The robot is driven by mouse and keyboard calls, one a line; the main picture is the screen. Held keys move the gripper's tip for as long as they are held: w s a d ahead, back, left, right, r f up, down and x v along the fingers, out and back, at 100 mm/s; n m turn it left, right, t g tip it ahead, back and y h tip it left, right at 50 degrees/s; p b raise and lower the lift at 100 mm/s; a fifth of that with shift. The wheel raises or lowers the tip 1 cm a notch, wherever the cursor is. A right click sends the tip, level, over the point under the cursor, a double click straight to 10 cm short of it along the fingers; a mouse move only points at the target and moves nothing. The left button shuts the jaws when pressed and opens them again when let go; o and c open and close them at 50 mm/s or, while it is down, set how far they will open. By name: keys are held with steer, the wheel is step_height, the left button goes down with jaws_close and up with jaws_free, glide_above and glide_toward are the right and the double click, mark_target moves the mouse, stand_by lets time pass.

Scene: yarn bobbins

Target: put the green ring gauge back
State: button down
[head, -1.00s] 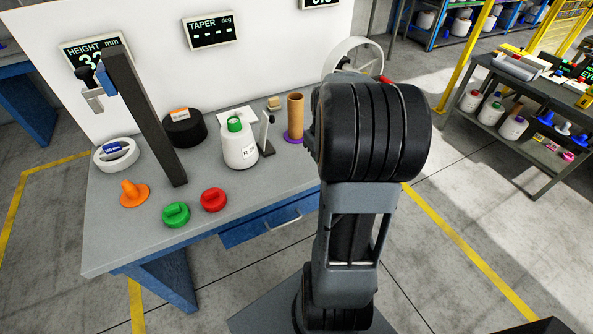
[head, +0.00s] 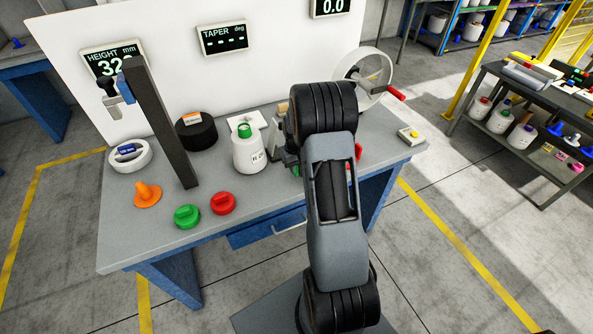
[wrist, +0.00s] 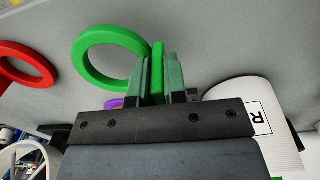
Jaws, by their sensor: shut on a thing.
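The green ring gauge shows in the wrist view (wrist: 82,62) as a flat green ring with a short tab. My gripper (wrist: 158,80) is shut on that tab, with one finger on each side. The ring itself sticks out to the left of the fingers, over the grey bench top. In the head view my arm hides the gripper and most of the gauge; only a sliver of green (head: 296,170) shows beside the arm. Whether the gauge touches the bench I cannot tell.
A red ring (wrist: 8,64) lies left in the wrist view. A white bobbin (head: 249,154) stands left of my arm. Green (head: 187,217) and red (head: 222,203) knobbed pieces and an orange one (head: 147,194) sit near the bench's front left. A dark post (head: 160,125) rises behind.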

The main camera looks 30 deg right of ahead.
steer(key=shift+f, duration=1.25)
steer(key=shift+f, duration=0.1)
steer(key=shift+f, duration=0.15)
steer(key=c, duration=1.2)
jaws_free()
steer(key=shift+s, duration=0.1)
steer(key=shift+o, duration=0.2)
